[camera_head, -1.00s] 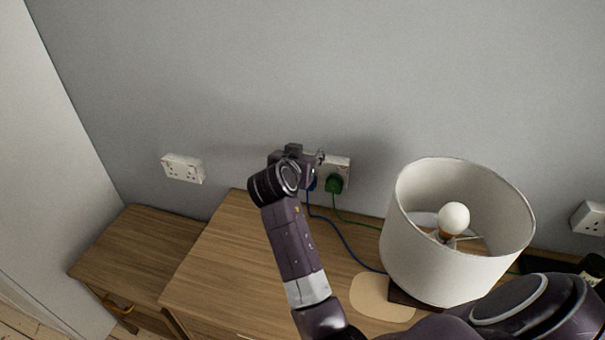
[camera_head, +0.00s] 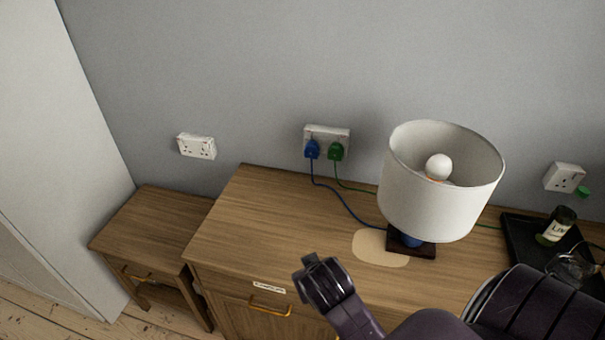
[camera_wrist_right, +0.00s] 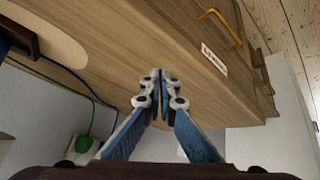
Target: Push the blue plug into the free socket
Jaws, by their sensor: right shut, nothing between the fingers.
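The blue plug (camera_head: 312,149) sits at the left outlet of the double wall socket (camera_head: 327,131), upright against its face. I cannot tell from here whether it is flush. A green plug (camera_head: 336,151) is in the right outlet beside it; it also shows in the right wrist view (camera_wrist_right: 84,147). The blue cable (camera_head: 345,207) runs down to the lamp. My right wrist (camera_head: 325,284) is over the dresser's front edge, well away from the plug. In the right wrist view my right gripper (camera_wrist_right: 160,82) is shut and empty. My left gripper is out of view.
A lamp (camera_head: 440,185) stands on the dresser (camera_head: 245,230), right of the plugs. An empty double socket (camera_head: 197,146) is on the wall at left. A black tray with a bottle (camera_head: 556,226) is at right, below another socket (camera_head: 565,177). The dresser's left top is clear.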

